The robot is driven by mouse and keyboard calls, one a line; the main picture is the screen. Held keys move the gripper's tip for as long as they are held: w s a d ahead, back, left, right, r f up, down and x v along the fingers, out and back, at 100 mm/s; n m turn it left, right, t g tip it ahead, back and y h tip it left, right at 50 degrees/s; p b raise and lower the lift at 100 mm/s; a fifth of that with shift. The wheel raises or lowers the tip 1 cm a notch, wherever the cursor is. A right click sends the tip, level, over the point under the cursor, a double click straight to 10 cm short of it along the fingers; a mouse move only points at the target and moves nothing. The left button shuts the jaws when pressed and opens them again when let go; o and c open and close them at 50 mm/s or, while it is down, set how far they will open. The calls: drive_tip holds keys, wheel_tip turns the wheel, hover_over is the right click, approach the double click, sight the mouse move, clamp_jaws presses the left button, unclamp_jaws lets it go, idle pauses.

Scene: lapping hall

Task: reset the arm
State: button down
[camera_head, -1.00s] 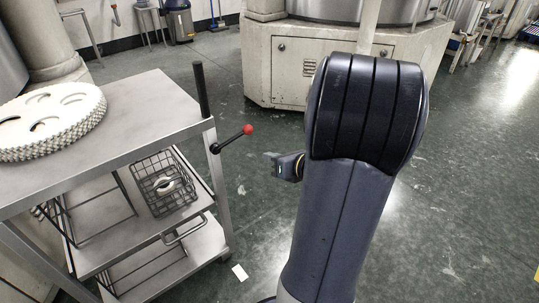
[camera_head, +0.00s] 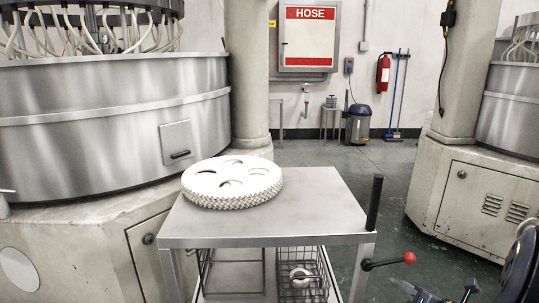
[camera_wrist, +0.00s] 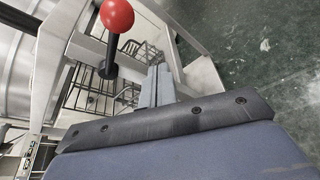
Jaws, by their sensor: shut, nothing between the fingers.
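My gripper (camera_wrist: 159,72) shows in the wrist view as two grey fingers lying side by side, shut with nothing between them. A black lever with a red ball knob (camera_wrist: 117,15) stands close beyond it, up and to the left in that view. In the head view, parts of my arm show only at the lower right corner, cut off by the frame edge. The same red knob (camera_head: 409,258) is there on the right side of the steel cart (camera_head: 310,205), to the left of my arm. I cannot tell the exact gap between gripper and lever.
A white toothed disc stack (camera_head: 232,184) lies on the cart top. A wire basket (camera_head: 302,275) holding a white ring sits on the lower shelf. Large machines stand at left and right (camera_head: 480,200). Green floor (camera_head: 345,160) is open behind the cart.

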drive_tip(key=f+m+y+b, duration=0.1)
drive_tip(key=w+a+f+m, duration=0.1)
drive_tip(key=f+m, duration=0.1)
drive_tip(key=w+a+f+m+t+y+b, duration=0.1)
drive_tip(key=m, duration=0.1)
drive_tip(key=shift+w+a+f+y+b, duration=0.15)
drive_tip(key=shift+f+y+b, duration=0.15)
drive_tip(key=shift+f, duration=0.1)
drive_tip(key=shift+r, duration=0.1)
